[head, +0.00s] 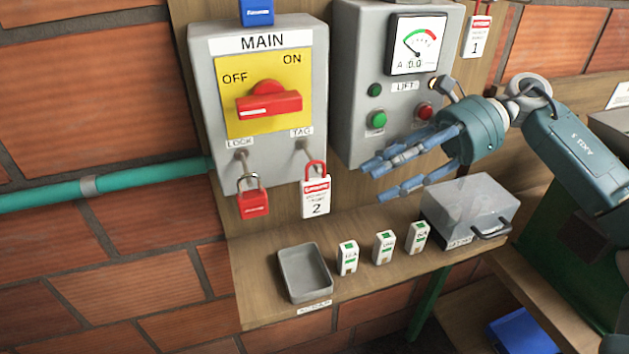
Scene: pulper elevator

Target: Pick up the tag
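A white tag with a red top band and the number 2 (316,197) hangs by a red shackle from the TAG hook under the MAIN switch box. Another tag, numbered 1 (479,37), hangs at the top right, partly cut off by the picture edge. My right gripper (378,181) is open and empty, its fingers apart and pointing left. In the picture it is to the right of tag 2, in front of the lower part of the LIFT box, with a gap to tag 2. My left gripper is not in view.
A red padlock (253,201) hangs on the LOCK hook beside tag 2. The red rotary switch (269,102) sits on the MAIN box.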

